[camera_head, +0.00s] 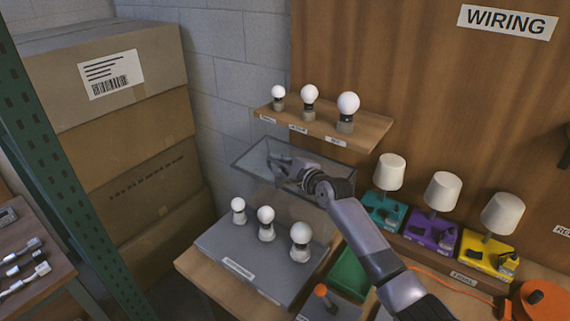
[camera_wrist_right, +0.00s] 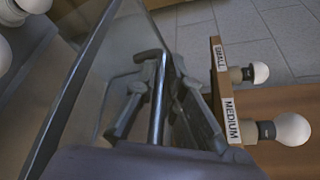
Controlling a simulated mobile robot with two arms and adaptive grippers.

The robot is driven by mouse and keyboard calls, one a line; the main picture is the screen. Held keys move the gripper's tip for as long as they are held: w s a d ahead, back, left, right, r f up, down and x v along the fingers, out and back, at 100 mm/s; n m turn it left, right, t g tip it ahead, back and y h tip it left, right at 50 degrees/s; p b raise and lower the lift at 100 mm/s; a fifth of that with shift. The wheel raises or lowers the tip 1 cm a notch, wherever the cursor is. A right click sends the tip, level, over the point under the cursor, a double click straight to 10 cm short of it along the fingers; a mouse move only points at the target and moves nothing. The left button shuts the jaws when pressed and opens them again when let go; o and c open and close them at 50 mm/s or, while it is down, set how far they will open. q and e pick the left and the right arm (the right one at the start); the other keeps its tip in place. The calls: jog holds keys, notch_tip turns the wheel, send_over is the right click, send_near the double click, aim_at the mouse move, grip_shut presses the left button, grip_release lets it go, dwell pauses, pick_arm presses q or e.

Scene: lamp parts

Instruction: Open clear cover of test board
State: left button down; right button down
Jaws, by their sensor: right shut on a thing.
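The grey test board (camera_head: 217,246) sits on a wooden bench with three white bulbs standing on it. Its clear cover (camera_head: 253,158) has a dark frame and is raised well above the bulbs, tilted, behind the board and below the bulb shelf. My right gripper (camera_head: 284,172) is at the cover's frame. In the right wrist view my right gripper (camera_wrist_right: 158,78) has its fingers on both sides of the cover's dark edge bar (camera_wrist_right: 157,115), shut on it. The clear pane spreads to the left there. My left gripper is out of view.
A wooden shelf (camera_head: 365,132) with three bulbs is just above the cover; its edge is close in the right wrist view. Lamps on teal, purple and yellow (camera_head: 489,256) bases stand to the right. Stacked cartons (camera_head: 125,130) and a green post (camera_head: 60,150) are left.

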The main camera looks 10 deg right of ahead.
jog(key=shift+s+a+r+p, duration=0.15)
jog(key=shift+p, duration=0.15)
jog(key=shift+s+a+f+n+t+p, duration=0.2)
jog(key=shift+f+n+t+p, duration=0.1)
jog(key=shift+n+p, duration=0.2)
jog(key=shift+s+a+r, duration=0.1)
jog(key=c, duration=2)
grip_release()
jog(key=shift+o, duration=0.2)
jog(key=shift+s, duration=0.45)
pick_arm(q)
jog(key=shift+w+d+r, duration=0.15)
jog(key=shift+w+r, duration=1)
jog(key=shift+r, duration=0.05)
pick_arm(e)
jog(key=v, duration=1.1)
jog(key=shift+d+r, duration=0.2)
jog(key=shift+r, duration=0.05)
